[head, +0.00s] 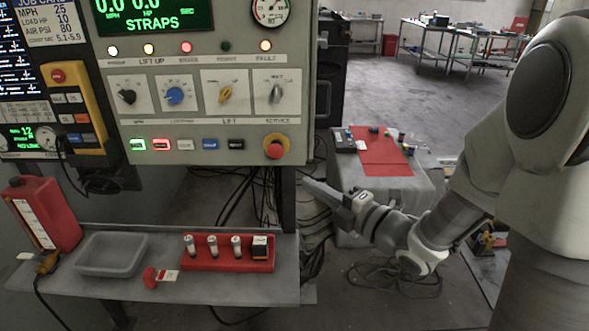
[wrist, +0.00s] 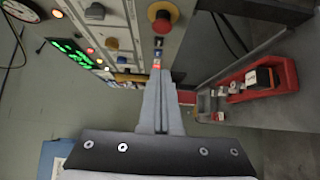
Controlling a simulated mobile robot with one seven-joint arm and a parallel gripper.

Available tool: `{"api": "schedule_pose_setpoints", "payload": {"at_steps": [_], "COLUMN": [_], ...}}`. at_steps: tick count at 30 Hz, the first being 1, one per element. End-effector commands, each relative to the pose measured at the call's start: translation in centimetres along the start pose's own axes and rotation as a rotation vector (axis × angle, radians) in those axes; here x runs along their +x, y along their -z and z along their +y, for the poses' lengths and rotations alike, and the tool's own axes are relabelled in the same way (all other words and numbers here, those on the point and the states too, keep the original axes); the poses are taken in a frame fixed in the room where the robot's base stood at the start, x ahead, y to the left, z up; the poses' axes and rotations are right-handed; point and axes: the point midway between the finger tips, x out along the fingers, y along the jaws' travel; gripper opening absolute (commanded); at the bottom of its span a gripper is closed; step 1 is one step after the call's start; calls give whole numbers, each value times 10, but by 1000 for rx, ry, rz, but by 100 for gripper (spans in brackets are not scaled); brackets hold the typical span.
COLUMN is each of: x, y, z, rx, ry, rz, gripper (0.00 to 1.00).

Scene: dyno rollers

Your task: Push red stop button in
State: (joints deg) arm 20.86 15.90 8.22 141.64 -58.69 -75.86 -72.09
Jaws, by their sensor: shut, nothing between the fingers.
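The red stop button (head: 275,147) is a round red mushroom head on a yellow collar at the lower right corner of the grey control panel (head: 218,128). In the wrist view the button (wrist: 162,14) shows at the top, above and just right of the fingertips. My gripper (head: 308,183) is shut and empty, its fingers pointing left. It is below and to the right of the button, apart from it. In the wrist view my gripper (wrist: 157,75) shows its two fingers together. A second red button (head: 58,76) sits on a yellow pendant at the left.
A shelf (head: 210,285) below the panel holds a red rack (head: 228,263) with sockets, a grey tray (head: 111,252) and a red bottle (head: 42,216). A grey case (head: 397,190) with a red mat stands behind my gripper. Cables hang beneath the panel.

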Motion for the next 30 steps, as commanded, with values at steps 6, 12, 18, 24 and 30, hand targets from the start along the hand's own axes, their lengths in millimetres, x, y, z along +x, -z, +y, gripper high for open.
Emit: {"api": "schedule_pose_setpoints", "payload": {"at_steps": [6, 12, 18, 24, 30], "x": [36, 80, 109, 121, 124], "y": [1, 1, -13, -25, -28], "z": [0, 0, 0, 0, 0], "rx": [0, 2, 1, 1, 0], "ry": [0, -1, 0, 1, 0], "rz": [5, 3, -1, 0, 0], "gripper": [0, 0, 0, 0, 0]}}
